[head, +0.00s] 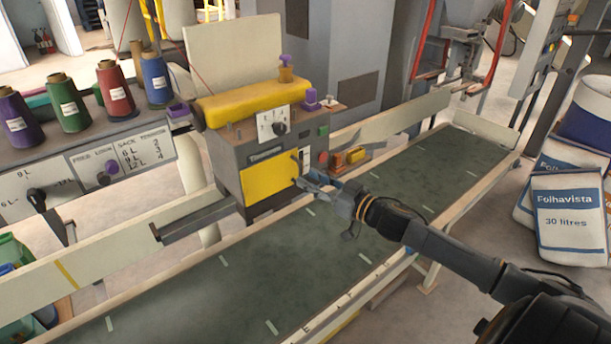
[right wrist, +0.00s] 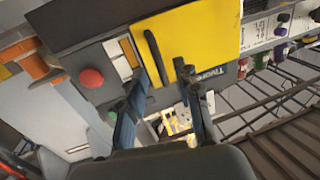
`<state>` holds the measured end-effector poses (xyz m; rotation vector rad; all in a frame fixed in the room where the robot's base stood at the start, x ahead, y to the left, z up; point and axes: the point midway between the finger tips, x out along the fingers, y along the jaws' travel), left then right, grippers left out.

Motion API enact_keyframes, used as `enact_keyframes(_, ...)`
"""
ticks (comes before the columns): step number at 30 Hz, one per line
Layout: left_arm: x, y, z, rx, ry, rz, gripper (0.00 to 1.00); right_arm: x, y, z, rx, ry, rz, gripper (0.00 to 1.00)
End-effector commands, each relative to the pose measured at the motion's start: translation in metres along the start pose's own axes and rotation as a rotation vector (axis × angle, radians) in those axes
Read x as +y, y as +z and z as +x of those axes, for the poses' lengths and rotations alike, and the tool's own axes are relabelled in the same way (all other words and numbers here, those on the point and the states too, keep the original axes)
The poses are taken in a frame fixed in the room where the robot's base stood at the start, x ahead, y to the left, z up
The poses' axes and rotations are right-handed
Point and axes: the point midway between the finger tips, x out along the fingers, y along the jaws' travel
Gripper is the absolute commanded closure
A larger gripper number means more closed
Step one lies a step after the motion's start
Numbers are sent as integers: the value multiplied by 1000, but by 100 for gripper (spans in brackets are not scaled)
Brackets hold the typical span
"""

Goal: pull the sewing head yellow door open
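The sewing head (head: 228,155) is a dark grey box over the conveyor, with a yellow door (head: 268,188) on its front. The door looks flush with the box. In the right wrist view the yellow door (right wrist: 205,40) carries a black bar handle (right wrist: 153,55). My right gripper (head: 305,182) is at the door's right edge, by the handle. In the wrist view my right gripper (right wrist: 160,72) is open, with one finger on each side of the handle's near end and gaps showing. Whether a finger touches the door is unclear. My left gripper is out of view.
The green conveyor belt (head: 270,275) runs below, mostly clear. Thread spools (head: 115,90) stand at left; sacks (head: 568,215) stand on the right.

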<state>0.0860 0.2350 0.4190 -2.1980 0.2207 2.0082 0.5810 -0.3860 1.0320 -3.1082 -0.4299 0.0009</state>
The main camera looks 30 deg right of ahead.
Motion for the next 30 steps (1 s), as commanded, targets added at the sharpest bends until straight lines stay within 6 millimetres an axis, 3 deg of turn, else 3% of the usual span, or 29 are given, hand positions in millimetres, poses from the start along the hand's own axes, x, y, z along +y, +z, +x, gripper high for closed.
enact_keyframes(7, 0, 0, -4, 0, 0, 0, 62, 0, -1, 22, 1, 1, 0, 67)
enact_keyframes(18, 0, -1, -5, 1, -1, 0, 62, 0, 0, 26, 0, 0, 0, 67)
enact_keyframes(19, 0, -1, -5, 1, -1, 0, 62, 0, 0, 25, 0, 0, 0, 69)
enact_keyframes(24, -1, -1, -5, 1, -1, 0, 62, 0, 0, 25, 0, 0, 0, 100)
enact_keyframes(30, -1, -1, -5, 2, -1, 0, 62, 0, 0, 25, 0, 0, 1, 100)
